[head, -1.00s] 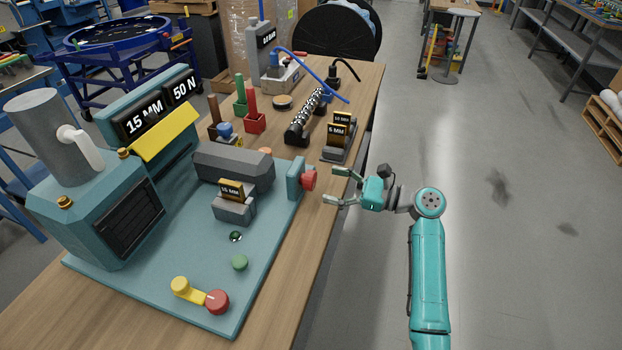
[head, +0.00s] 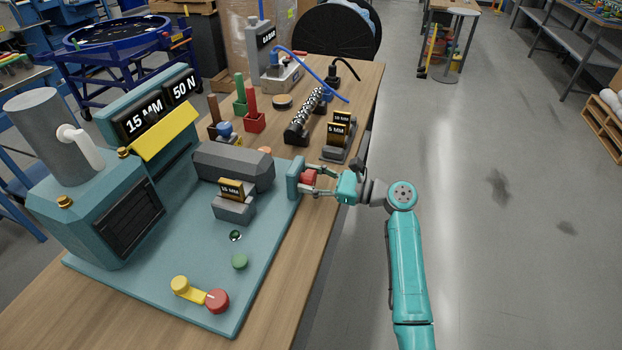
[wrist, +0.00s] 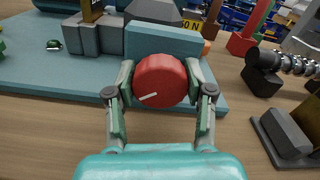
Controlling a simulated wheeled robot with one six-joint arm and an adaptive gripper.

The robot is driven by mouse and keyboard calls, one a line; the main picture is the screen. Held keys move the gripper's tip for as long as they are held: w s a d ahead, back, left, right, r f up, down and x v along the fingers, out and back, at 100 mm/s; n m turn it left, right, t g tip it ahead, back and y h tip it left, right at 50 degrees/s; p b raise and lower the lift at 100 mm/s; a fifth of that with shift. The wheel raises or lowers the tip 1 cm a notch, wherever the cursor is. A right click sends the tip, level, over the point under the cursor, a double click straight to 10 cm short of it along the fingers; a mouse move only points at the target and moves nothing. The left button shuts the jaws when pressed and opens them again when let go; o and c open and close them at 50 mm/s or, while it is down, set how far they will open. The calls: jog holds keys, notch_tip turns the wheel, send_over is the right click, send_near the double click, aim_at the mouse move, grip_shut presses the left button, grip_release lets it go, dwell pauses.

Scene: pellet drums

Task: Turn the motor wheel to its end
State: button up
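The motor wheel, a red round knob (head: 308,178), sits on the outer side of a small teal block (head: 293,178) at the right edge of the teal machine base. In the wrist view the red wheel (wrist: 160,82) faces me, with a white mark pointing to its lower left. My gripper (head: 312,180) is around the wheel, one finger on each side. In the wrist view my gripper (wrist: 160,85) looks open, with the fingers very close to the wheel's rim; I cannot tell if they touch it.
A grey block with a 15 MM plate (head: 232,190) stands on the base (head: 200,255). A yellow lever with a red knob (head: 217,300) is at the front.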

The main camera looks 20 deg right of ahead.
jog(key=shift+c, duration=0.5)
jog(key=shift+n, duration=0.3)
jog(key=n, duration=0.3)
jog(key=shift+n, duration=0.3)
jog(key=shift+f+n, duration=0.1)
jog(key=shift+n, duration=2.1)
jog(key=o, duration=1.2)
jog(key=shift+s, duration=0.1)
jog(key=shift+c, duration=0.2)
